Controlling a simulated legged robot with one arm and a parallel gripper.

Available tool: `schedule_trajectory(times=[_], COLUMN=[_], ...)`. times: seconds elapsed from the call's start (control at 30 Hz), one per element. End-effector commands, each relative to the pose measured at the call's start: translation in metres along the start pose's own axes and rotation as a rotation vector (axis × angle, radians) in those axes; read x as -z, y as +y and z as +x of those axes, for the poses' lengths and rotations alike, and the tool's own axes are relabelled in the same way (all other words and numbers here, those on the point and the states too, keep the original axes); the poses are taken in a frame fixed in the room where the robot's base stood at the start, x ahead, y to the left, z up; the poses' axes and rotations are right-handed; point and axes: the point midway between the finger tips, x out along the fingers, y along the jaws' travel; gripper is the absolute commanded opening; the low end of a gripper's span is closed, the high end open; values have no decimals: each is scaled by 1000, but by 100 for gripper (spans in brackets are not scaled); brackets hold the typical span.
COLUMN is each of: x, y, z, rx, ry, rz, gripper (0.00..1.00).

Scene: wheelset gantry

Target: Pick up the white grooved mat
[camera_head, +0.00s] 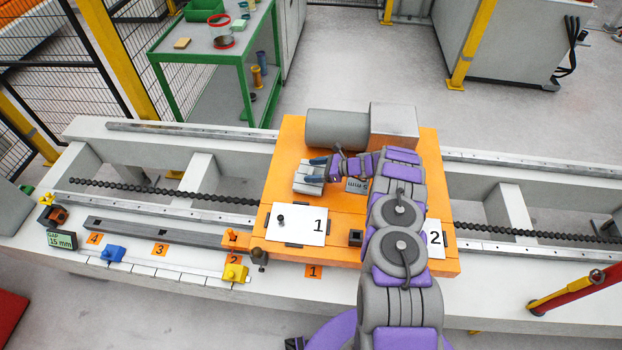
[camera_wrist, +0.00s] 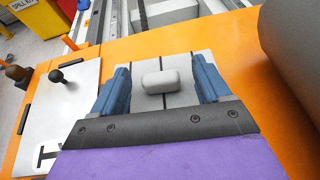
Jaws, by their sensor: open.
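The white grooved mat (camera_head: 307,187) lies on the orange plate, left of my wrist in the head view. In the wrist view the mat (camera_wrist: 182,68) looks pale grey with dark groove lines, and a rounded pale block (camera_wrist: 167,82) rises from its middle. My gripper (camera_head: 316,170) is over the mat. In the wrist view its blue fingers (camera_wrist: 160,78) are open, one on each side of the rounded block with a gap on both sides. The near part of the mat is hidden behind my gripper.
A large grey cylinder (camera_head: 337,128) stands close behind my gripper. It fills the right of the wrist view.

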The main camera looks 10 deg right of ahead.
Motion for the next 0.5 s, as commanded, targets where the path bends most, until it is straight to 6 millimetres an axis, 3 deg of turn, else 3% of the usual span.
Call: schedule_trajectory(times=[0.13,0.37,0.5], x=[2,0,0], y=[0,0,0], z=[18,20,20], rx=[0,1,1], ry=[2,2,2], rz=[0,1,1], gripper=[77,77,63])
